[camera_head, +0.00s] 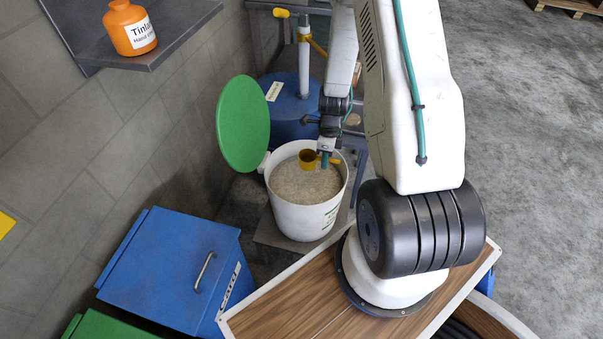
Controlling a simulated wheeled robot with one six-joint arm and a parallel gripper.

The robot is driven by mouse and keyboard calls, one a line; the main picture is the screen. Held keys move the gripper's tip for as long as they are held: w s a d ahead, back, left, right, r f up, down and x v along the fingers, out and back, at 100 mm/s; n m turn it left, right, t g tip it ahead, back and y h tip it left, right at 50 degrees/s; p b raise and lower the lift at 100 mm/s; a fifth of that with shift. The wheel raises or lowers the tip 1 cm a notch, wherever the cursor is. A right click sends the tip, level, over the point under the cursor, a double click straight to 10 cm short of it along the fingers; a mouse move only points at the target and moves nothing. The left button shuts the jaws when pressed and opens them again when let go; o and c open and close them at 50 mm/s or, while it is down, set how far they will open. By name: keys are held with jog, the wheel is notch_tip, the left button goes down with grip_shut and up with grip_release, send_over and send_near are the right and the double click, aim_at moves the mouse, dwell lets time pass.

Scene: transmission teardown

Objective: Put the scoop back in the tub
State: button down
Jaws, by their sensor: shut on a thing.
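The white tub (310,222) stands open at the centre, filled nearly to the rim with grainy beige material (298,185). Its round green lid (243,124) is tilted up on the tub's left side. The yellow-brown scoop (307,157) is over the back part of the tub's mouth, with its cup to the left of my gripper. My gripper (325,158) points down and is shut on the scoop's handle, whose yellow end shows to the right of the fingers. I cannot tell whether the scoop touches the material.
A blue drum (290,105) with a pump stands right behind the tub. A blue lidded bin (175,265) is at the front left, near the wall. An orange bottle (129,27) sits on a grey wall shelf (165,50). Open concrete floor (530,130) lies at right.

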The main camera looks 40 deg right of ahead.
jog(key=f, duration=0.5)
jog(key=shift+w+f, duration=0.15)
jog(key=shift+w, duration=0.05)
jog(key=shift+f, duration=2.2)
jog(key=shift+f, duration=0.15)
jog(key=c, duration=1.5)
grip_release()
